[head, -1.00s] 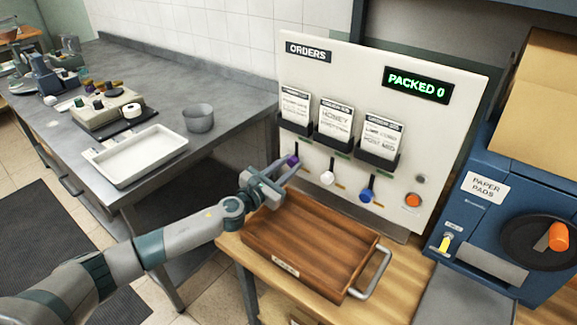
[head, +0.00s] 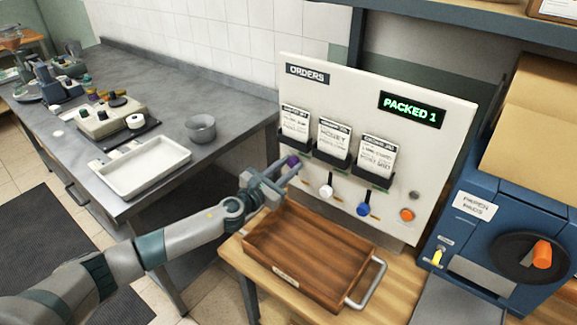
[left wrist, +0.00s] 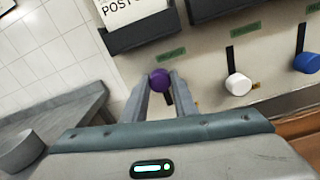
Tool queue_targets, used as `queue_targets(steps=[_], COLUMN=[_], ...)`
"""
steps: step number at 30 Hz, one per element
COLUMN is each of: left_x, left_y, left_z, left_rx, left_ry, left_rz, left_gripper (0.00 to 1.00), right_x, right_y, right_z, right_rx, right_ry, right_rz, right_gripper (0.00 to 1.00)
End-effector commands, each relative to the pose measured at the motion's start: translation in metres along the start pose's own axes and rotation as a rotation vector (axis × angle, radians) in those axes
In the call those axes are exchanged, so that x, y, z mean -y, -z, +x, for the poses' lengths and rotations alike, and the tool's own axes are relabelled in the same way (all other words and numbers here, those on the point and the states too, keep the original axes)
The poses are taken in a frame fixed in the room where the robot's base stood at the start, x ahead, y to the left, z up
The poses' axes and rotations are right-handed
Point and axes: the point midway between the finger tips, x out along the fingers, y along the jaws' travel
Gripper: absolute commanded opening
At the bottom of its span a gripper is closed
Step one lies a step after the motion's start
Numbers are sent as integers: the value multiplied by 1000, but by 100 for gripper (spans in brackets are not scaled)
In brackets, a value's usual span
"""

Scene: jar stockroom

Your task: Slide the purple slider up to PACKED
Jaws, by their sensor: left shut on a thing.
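The purple slider (head: 292,161) is on the white orders panel (head: 452,150), below the leftmost card holder. In the left wrist view the purple slider (left wrist: 160,80) sits between my fingertips, close under a green label (left wrist: 171,54). My left gripper (head: 286,167) is shut on it, and in the left wrist view the gripper (left wrist: 161,88) hides part of its slot. The display (head: 412,110) reads PACKED 1. The white slider (head: 326,191) and blue slider (head: 363,209) stand lower in their slots to the right. My right gripper is not in view.
A wooden tray (head: 254,254) with a metal handle lies on the wooden bench below the panel. A blue paper pads machine (head: 466,235) stands at the right. The grey table at left holds a white tray (head: 184,158) and a grey bowl (head: 201,128).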

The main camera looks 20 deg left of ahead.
Motion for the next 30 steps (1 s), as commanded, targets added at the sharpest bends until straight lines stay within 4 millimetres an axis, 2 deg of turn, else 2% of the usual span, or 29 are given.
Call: queue_targets(steps=[3, 4, 6, 20, 26, 30], left_x=[-3, -3, -3, -2, -2, -1], left_y=[-6, -6, -6, -2, -1, 0], left_z=[2, 2, 2, -4, -23, -47], left_rx=[9, 9, 9, 4, 4, 3], left_ry=[-4, -4, -4, -2, -2, -2], left_rz=[1, 1, 1, 1, 1, 2], left_gripper=[0, 28, 45, 45, 45, 45], right_x=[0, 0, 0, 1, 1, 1], right_y=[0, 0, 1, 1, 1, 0], right_z=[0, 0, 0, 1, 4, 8], right_rx=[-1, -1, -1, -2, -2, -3], right_ry=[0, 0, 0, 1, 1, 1], right_rz=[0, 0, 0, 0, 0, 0], right_gripper=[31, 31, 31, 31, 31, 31])
